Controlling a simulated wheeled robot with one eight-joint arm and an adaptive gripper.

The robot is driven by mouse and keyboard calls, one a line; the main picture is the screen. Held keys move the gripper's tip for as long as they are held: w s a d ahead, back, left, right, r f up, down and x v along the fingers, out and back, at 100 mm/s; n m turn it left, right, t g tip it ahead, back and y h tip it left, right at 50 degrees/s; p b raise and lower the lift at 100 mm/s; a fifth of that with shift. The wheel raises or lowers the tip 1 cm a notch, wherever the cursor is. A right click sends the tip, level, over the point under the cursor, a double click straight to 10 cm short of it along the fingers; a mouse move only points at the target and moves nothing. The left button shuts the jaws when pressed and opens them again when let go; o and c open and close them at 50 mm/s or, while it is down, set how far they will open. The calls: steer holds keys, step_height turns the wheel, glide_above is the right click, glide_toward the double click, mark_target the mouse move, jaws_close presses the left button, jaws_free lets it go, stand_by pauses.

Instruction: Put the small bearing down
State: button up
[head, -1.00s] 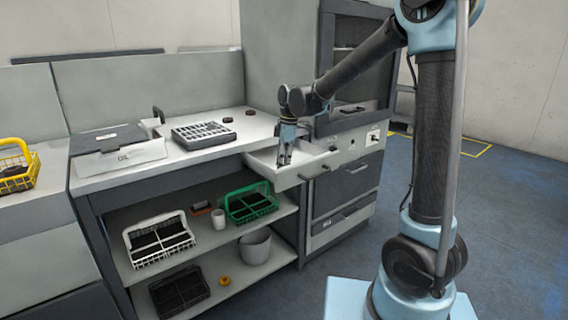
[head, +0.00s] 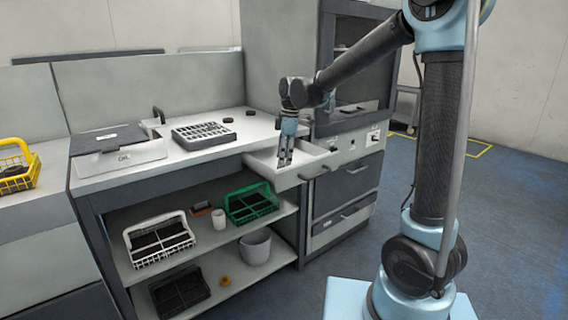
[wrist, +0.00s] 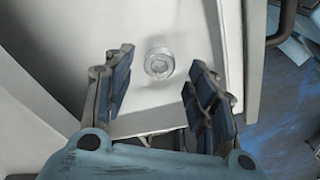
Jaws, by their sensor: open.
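The small bearing (wrist: 159,63) is a shiny metal ring lying flat on the white floor of an open drawer (wrist: 178,22). It sits just beyond and between my fingertips, and neither finger appears to touch it. My gripper (wrist: 158,75) is open and empty, pointing down over the drawer. In the head view my gripper (head: 285,161) hangs into the open drawer (head: 262,163) at the right end of the bench. The bearing cannot be made out in the head view.
A grey slotted tray (head: 202,135) and two dark round parts (head: 228,120) stand on the bench top. The shelves below hold a green basket (head: 250,204), a white basket (head: 160,243) and a pale bucket (head: 256,246).

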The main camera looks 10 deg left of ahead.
step_height(320, 180, up, 9)
steer(key=d, duration=0.1)
steer(key=shift+w+r, duration=0.15)
steer(key=s+d+f+m, duration=0.1)
steer(key=s+d+m, duration=0.2)
steer(key=d, duration=0.5)
steer(key=s+d+f+m+t, duration=0.1)
steer(key=s+d+m, duration=0.25)
steer(key=d, duration=0.45)
steer(key=s+d+f+m, duration=0.2)
steer(key=d+m, duration=0.2)
steer(key=d, duration=0.4)
steer(key=s+d+f+m+t+h, duration=0.1)
steer(key=s+d+f+m, duration=0.9)
steer(key=s+d+f, duration=0.4)
steer(key=shift+s+d+t, duration=0.2)
steer(key=shift+s+t, duration=0.1)
steer(key=shift+s, duration=0.2)
steer(key=shift+w+f+m, duration=0.1)
steer(key=shift+m, duration=0.15)
